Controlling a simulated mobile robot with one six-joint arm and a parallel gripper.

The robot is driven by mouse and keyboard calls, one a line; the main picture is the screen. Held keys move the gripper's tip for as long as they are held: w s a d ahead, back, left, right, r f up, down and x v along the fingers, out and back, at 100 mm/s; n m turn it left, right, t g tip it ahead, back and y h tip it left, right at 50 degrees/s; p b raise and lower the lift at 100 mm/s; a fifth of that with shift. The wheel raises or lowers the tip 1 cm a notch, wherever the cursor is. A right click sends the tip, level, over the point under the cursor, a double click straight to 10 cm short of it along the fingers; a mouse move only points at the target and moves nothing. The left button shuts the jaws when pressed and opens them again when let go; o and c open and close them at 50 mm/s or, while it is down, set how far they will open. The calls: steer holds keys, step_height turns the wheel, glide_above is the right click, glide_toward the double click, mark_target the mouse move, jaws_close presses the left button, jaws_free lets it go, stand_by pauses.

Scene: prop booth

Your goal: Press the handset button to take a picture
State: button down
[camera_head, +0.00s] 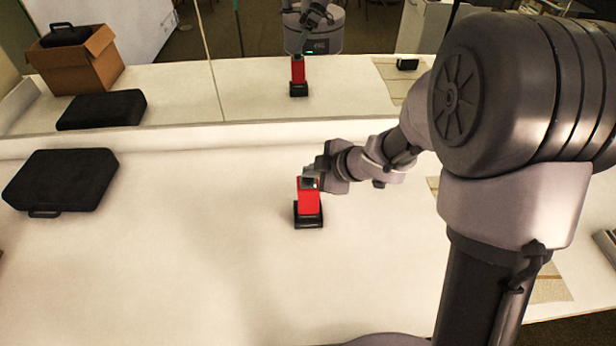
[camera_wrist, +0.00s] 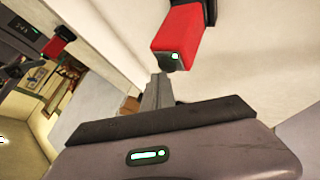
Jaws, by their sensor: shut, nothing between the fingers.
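A red handset (camera_head: 309,201) stands upright in a black base in the middle of the white table. Its dark top end faces up. In the wrist view the red handset (camera_wrist: 178,36) shows at the top, with a small green-white lit spot, probably the button (camera_wrist: 175,56), on its end. My gripper (camera_head: 313,172) is shut and empty, right at the handset's top. In the wrist view its fingertips (camera_wrist: 158,84) are just below the lit end. I cannot tell whether they touch it.
A black case (camera_head: 62,180) lies on the table at left. A mirror (camera_head: 180,88) along the back reflects the handset, case, my body and an open cardboard box. A woven mat (camera_head: 550,286) lies at right, partly hidden by my arm. The table's front left is clear.

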mark_target(311, 181)
stand_by(0.5)
steer(key=shift+r+p, duration=0.75)
steer(key=shift+p, duration=0.25)
step_height(311, 181, up, 5)
steer(key=p, duration=0.5)
